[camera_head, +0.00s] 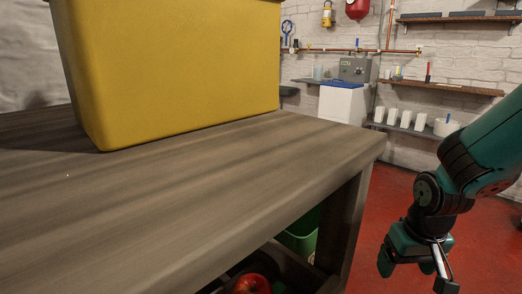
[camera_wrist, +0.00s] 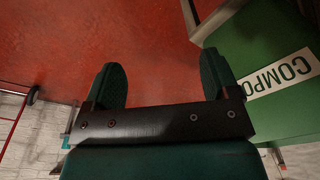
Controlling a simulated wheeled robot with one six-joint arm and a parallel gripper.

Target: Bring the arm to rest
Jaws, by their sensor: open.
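My gripper (camera_head: 416,262) hangs at the lower right in the head view, beside the table and over the red floor, pointing down. In the wrist view my gripper (camera_wrist: 163,88) shows two dark green fingers set wide apart with bare red floor between them. It is open and empty, touching nothing that I can see. My teal arm comes in from the right edge in the head view.
A wooden table (camera_head: 190,190) with a yellow bin (camera_head: 180,70) fills the left. A green compost bin (camera_wrist: 255,55) stands close right in the wrist view. Shelves (camera_head: 450,88) line the back wall.

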